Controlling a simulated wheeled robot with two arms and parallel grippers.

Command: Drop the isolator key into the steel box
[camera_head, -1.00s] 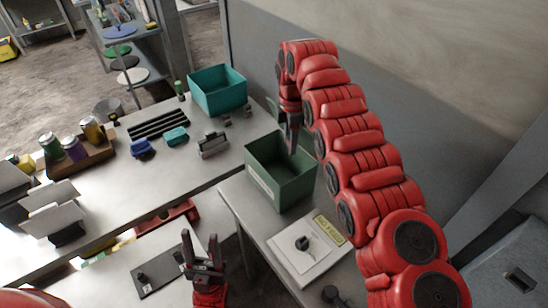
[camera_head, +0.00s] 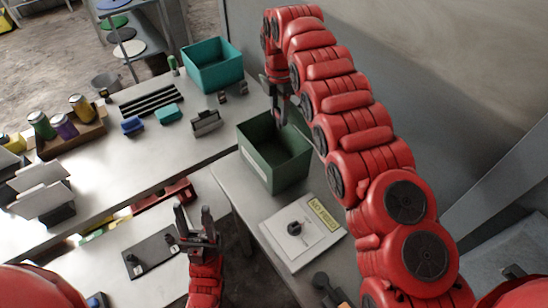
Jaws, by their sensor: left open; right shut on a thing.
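The green steel box (camera_head: 292,173) stands open on the right-hand table. My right gripper (camera_head: 279,118) reaches down over the box's opening from behind. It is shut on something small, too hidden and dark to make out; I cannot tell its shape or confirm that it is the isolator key. My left gripper (camera_head: 194,216) is open and empty, fingers pointing up the picture, in front of the gap between the two tables. It is well apart from the box.
A white board with a dark knob and a yellow label (camera_head: 323,213) lies in front of the box. A teal bin (camera_head: 213,72) stands behind, left of it. A dark plate (camera_head: 150,252) lies near my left gripper. Cans in a brown tray (camera_head: 82,138) stand far left.

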